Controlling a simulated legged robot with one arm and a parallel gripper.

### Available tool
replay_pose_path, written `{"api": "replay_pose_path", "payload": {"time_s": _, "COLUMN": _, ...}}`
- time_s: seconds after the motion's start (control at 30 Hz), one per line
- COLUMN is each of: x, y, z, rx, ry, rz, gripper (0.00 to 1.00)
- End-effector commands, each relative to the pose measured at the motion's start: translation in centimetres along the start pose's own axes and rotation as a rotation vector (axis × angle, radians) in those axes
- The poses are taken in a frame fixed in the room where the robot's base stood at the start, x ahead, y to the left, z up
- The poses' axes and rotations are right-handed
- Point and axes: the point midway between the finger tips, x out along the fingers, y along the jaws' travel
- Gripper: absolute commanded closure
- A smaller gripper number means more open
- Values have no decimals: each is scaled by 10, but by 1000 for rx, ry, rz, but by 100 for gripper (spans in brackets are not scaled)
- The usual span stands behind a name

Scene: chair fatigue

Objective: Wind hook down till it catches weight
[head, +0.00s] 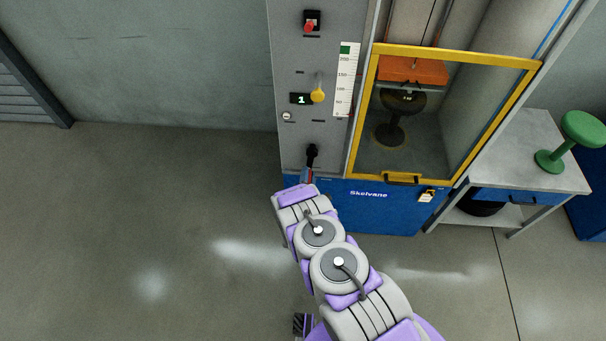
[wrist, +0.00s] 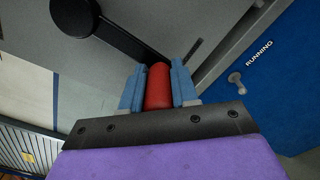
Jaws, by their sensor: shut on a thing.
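My gripper (head: 307,177) is at the lower part of the grey machine panel. In the wrist view my gripper (wrist: 157,72) has its blue fingers shut on both sides of the red crank handle (wrist: 159,88). The black crank (wrist: 110,30) runs from the round hub at upper left to the handle; it also shows in the head view (head: 312,152). The orange weight (head: 413,69) is behind the yellow-framed door, close above a black stool (head: 403,101). A thin dark cable (head: 429,22) runs down towards the weight. I cannot make out the hook or whether it touches the weight.
A green stool (head: 580,130) stands on the bench (head: 530,150) at right. The floor at left is clear.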

Motion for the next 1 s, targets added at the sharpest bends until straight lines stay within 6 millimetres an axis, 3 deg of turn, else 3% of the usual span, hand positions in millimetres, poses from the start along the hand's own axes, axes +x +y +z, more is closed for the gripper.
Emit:
{"api": "replay_pose_path", "payload": {"time_s": 0.1, "x": -3, "y": -11, "z": 3, "rx": -49, "ry": 6, "rz": -16, "gripper": 100}}
{"api": "replay_pose_path", "payload": {"time_s": 0.73, "x": -3, "y": -16, "z": 8, "rx": -99, "ry": 2, "rz": -18, "gripper": 100}}
{"api": "replay_pose_path", "payload": {"time_s": 0.77, "x": -3, "y": -16, "z": 9, "rx": -99, "ry": 2, "rz": -18, "gripper": 70}}
{"api": "replay_pose_path", "payload": {"time_s": 1.0, "x": -2, "y": -13, "z": 9, "rx": -97, "ry": 0, "rz": -12, "gripper": 47}}
